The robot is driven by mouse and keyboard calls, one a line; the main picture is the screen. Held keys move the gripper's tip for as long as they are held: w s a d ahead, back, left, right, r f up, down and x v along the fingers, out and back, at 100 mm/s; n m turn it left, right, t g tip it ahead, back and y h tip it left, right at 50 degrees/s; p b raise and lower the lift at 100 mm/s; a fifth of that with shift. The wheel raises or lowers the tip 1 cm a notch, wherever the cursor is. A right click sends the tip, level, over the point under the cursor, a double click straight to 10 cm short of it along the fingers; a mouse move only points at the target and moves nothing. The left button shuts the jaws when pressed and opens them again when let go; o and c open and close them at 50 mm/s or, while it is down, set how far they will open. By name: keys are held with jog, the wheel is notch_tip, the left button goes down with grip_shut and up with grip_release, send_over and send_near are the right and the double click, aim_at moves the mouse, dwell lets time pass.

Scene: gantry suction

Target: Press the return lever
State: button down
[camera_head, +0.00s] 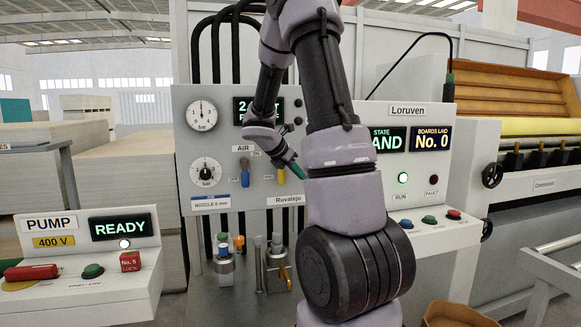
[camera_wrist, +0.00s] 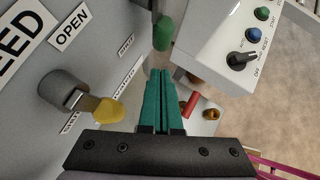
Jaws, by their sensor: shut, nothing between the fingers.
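I cannot tell for sure which part is the return lever, as the small labels are hard to read. A green-ended handle (camera_wrist: 163,32) sticks out from the panel at the top of the wrist view, beyond my fingertips. A yellow-ended lever (camera_wrist: 105,110) on a grey pivot is left of my fingers; a yellow lever (camera_head: 281,176) also shows in the head view, beside a blue lever (camera_head: 245,172). My gripper (camera_wrist: 160,72) has teal fingers held together with nothing between them. It is close to the panel in the head view (camera_head: 297,171), apart from the yellow lever.
The grey panel (camera_head: 225,185) carries gauges and labels. A console (camera_wrist: 235,40) with buttons and a black knob juts out right of my fingers. Several nozzle-like tools (camera_head: 223,262) stand below the panel. A pump box (camera_head: 85,270) is at left, a brown bin (camera_head: 455,315) at bottom right.

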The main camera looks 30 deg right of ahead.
jog(key=shift+w+d+r, duration=0.1)
jog(key=shift+w+d, duration=0.1)
jog(key=shift+d, duration=0.6)
jog(key=shift+w+d, duration=0.15)
jog(key=shift+d, duration=0.6)
